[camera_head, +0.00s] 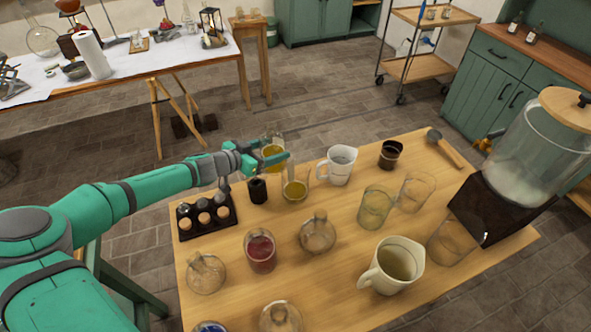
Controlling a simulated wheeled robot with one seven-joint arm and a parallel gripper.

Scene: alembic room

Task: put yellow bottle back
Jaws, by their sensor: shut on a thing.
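My green gripper (268,160) is at the far edge of the wooden table, left of its middle. It is shut on a clear glass vessel with yellow contents, which I take as the yellow bottle (273,150). The fingers cover part of it, and I cannot tell whether its base touches the table. A second clear vessel with yellow liquid (295,190) stands on the table just nearer than the gripper. A small black jar (257,190) stands beside it.
A white measuring jug (340,165), dark cup (390,154), red jar (261,252), round flask (318,234), cream pitcher (393,266) and empty glasses crowd the wooden table (345,215). A large dispenser (530,150) stands at right. A white-covered table (130,62) stands behind.

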